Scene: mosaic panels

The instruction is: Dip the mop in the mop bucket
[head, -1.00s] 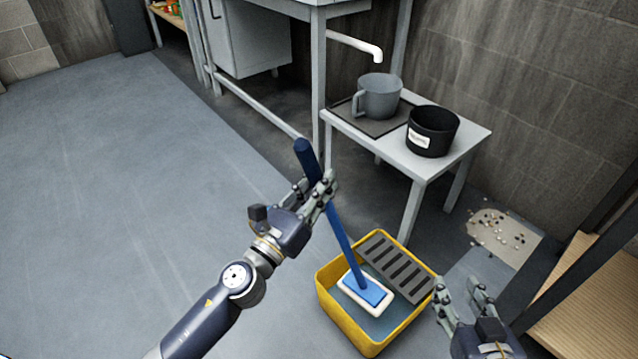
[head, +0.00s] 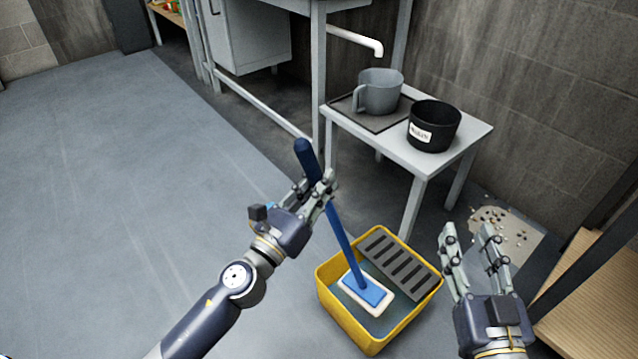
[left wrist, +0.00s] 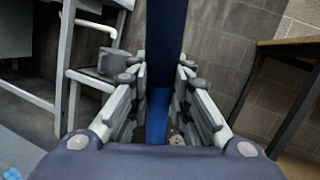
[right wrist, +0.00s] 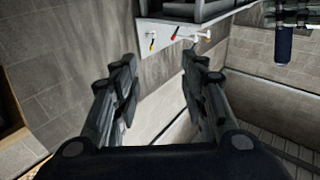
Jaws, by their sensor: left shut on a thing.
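The mop has a blue handle (head: 344,238) and a blue head with a white pad (head: 366,291). The yellow mop bucket (head: 335,311) stands on the floor with bluish water and a grey slotted wringer (head: 398,262) at its back right. The mop head is inside the bucket, beside the wringer, and the handle leans up to the left. Whether the pad is under the water is hard to tell. My left gripper (head: 322,190) is shut on the upper handle, also seen in the left wrist view (left wrist: 158,112). My right gripper (head: 470,236) is open and empty, right of the bucket.
A grey table (head: 455,150) behind the bucket holds a grey jug (head: 380,92) and a black labelled pot (head: 434,126). A white tap (head: 356,40) is above. Scattered debris (head: 500,228) lies at right, near a wooden surface (head: 592,290). Floor at left is clear.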

